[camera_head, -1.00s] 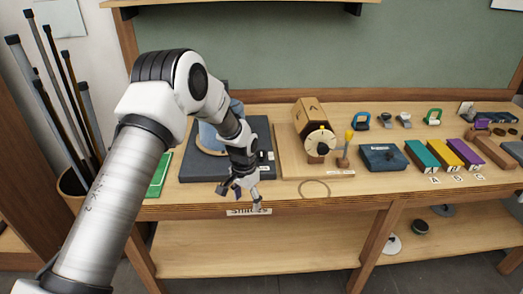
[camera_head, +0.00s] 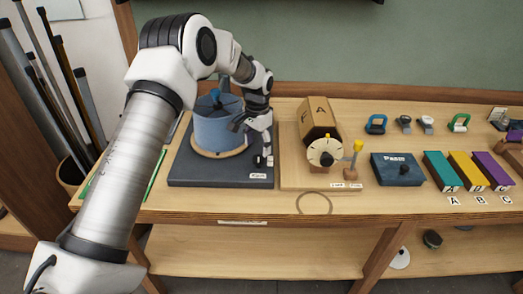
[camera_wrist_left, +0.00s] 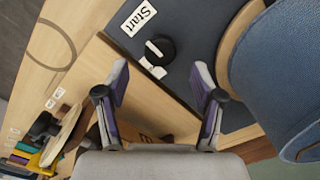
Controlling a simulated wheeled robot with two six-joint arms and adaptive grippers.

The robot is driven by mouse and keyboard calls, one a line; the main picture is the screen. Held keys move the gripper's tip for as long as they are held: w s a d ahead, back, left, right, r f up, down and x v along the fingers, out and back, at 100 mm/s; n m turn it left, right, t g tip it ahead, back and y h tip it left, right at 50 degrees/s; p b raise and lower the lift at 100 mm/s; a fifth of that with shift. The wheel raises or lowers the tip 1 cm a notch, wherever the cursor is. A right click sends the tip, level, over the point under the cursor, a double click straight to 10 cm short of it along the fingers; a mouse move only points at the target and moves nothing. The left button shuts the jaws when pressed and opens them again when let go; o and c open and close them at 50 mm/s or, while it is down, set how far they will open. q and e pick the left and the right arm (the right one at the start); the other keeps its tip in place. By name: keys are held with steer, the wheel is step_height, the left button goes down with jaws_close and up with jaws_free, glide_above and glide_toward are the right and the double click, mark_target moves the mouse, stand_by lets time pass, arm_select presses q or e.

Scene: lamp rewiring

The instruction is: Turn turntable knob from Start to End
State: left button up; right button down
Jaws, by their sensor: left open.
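The turntable is a blue drum (camera_head: 218,130) on a round wooden disc, set on a dark base (camera_head: 210,176). The turntable knob (camera_wrist_left: 159,48) is black and round with a white pointer line; it sits on the base beside the Start label (camera_wrist_left: 138,18). Another white label beside the knob is partly covered, and its text is unreadable. My left gripper (camera_head: 254,139) is above the right side of the base, beside the drum. In the left wrist view its open, empty fingers (camera_wrist_left: 160,76) are spread with the knob ahead, between their lines, apart from it. My right gripper is not shown.
A wooden board to the right holds a hexagonal box (camera_head: 319,115) with a cream dial (camera_head: 326,151) and a yellow-topped peg (camera_head: 357,146). A blue box (camera_head: 398,169) and coloured blocks stand farther right. A thin ring (camera_head: 314,203) lies near the bench's front edge.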

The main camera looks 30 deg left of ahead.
mark_target(259, 157)
arm_select(q)
steer(key=f, duration=0.3)
steer(key=shift+s+p, duration=0.25)
steer(key=shift+p, duration=0.1)
steer(key=shift+w+f, duration=0.3)
steer(key=shift+f, duration=0.3)
steer(key=shift+w+f, duration=0.3)
steer(key=shift+f, duration=0.25)
steer(key=shift+s+r, duration=0.25)
steer(key=shift+s, duration=0.1)
steer(key=c, duration=1.1)
